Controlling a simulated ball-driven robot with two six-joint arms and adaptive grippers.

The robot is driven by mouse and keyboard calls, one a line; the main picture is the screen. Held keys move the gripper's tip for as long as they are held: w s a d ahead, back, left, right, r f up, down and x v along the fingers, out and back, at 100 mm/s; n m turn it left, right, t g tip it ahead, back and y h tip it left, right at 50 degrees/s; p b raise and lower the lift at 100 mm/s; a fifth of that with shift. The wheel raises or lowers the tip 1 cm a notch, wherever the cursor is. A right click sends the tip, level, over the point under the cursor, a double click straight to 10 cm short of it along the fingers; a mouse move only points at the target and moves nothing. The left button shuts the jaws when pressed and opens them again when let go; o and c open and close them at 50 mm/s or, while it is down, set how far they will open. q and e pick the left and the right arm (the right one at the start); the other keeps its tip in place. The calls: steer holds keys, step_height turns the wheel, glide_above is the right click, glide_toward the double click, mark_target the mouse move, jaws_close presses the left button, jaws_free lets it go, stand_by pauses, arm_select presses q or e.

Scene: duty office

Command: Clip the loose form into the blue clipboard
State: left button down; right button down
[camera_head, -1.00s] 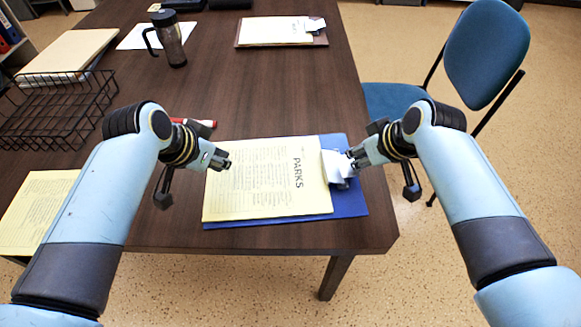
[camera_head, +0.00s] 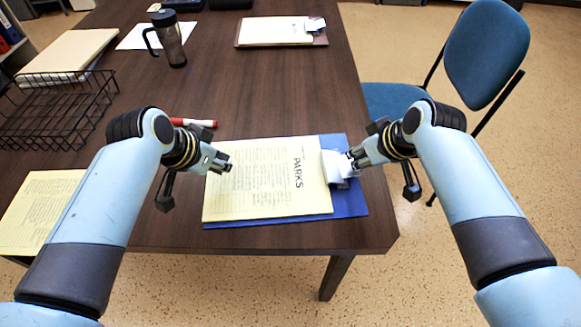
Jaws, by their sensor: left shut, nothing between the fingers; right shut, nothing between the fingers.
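The blue clipboard (camera_head: 350,205) lies on the table near its front right corner, its metal clip (camera_head: 337,168) on the right side. A yellow form headed PARKS (camera_head: 262,185) lies on the board, its right edge beside the clip; I cannot tell whether the clip grips it. Another yellow printed sheet (camera_head: 38,205) lies at the table's left front edge, partly hidden by my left arm. My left gripper (camera_head: 227,163) is shut and empty at the PARKS form's upper left edge. My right gripper (camera_head: 354,160) is shut and empty at the clip, covering part of it.
A red marker (camera_head: 195,122) lies behind my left gripper. A black wire tray (camera_head: 55,115) stands at the left. A dark travel mug (camera_head: 170,40) and a brown clipboard with paper (camera_head: 280,32) are farther back. A blue chair (camera_head: 485,55) stands at the right.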

arm_select(q)
steer(key=shift+f, duration=1.15)
stand_by(0.4)
steer(key=shift+s+d, duration=0.1)
steer(key=shift+d, duration=0.15)
arm_select(e)
steer(key=shift+s, duration=0.1)
arm_select(q)
steer(key=shift+d, duration=0.4)
arm_select(e)
steer(key=shift+f, duration=0.1)
arm_select(q)
steer(key=shift+s+d, duration=0.1)
steer(key=shift+d, duration=0.1)
steer(key=shift+r, duration=0.15)
steer(key=shift+r, duration=1.05)
steer(key=shift+r, duration=2.5)
